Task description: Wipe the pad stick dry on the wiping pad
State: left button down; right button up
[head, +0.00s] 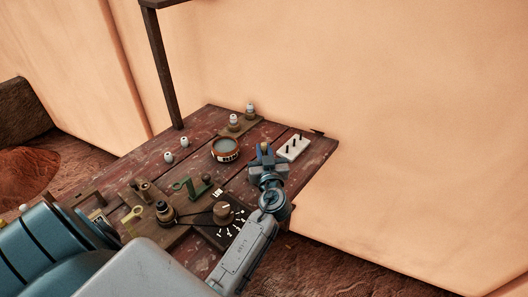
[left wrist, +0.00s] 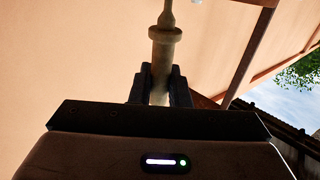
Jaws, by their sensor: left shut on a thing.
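My left gripper (head: 267,165) is over the right part of the red wooden table, shut on a slim tan stick, which I take to be the pad stick. In the left wrist view the stick (left wrist: 165,36) rises between the two dark fingers (left wrist: 160,86), with a wider collar and a narrow tip running off the top edge. In the head view only a small tan end of it (head: 265,147) shows above the fingers. I cannot pick out the wiping pad for certain. My right gripper is not in view.
White knobs (head: 234,121) are behind. A dial (head: 223,210), a green lever piece (head: 190,187) and brass parts (head: 147,190) crowd the near left.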

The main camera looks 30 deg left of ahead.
pick_arm(q)
jog(key=shift+f+b, duration=0.4)
jog(key=shift+b, duration=0.2)
dwell(0.7)
jog(key=shift+s, duration=0.1)
